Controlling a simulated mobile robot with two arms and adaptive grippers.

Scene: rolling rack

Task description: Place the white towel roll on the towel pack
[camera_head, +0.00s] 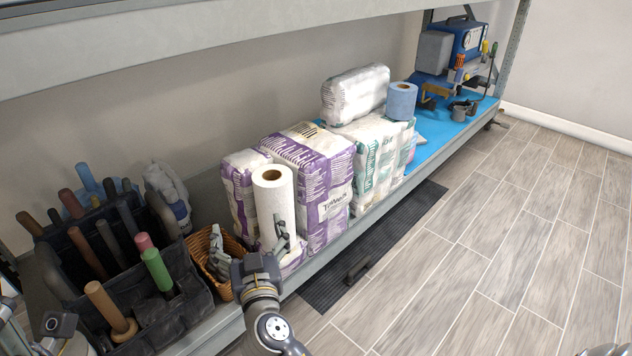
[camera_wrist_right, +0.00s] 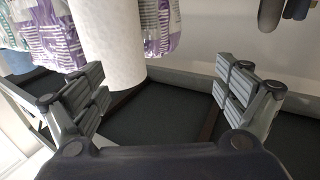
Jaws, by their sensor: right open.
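The white towel roll (camera_head: 273,205) stands upright on the lower shelf, in front of purple-and-white wrapped packs (camera_head: 325,190). What it rests on is partly hidden by my gripper. My right gripper (camera_head: 282,240) is at the roll's lower right side in the head view. In the right wrist view, the open fingers of my right gripper (camera_wrist_right: 160,88) are spread wide, with the roll (camera_wrist_right: 108,45) beyond them near the left finger. No contact is clear. At the lower left, a part of my left arm or gripper (camera_head: 62,328) shows; its jaws cannot be made out.
A wicker basket (camera_head: 217,265) and a black tool caddy (camera_head: 130,290) with several handles stand left of the roll. Green-and-white packs (camera_head: 370,155), a white pack (camera_head: 355,95) and a blue roll (camera_head: 401,101) are farther right. The upper shelf (camera_head: 150,40) overhangs.

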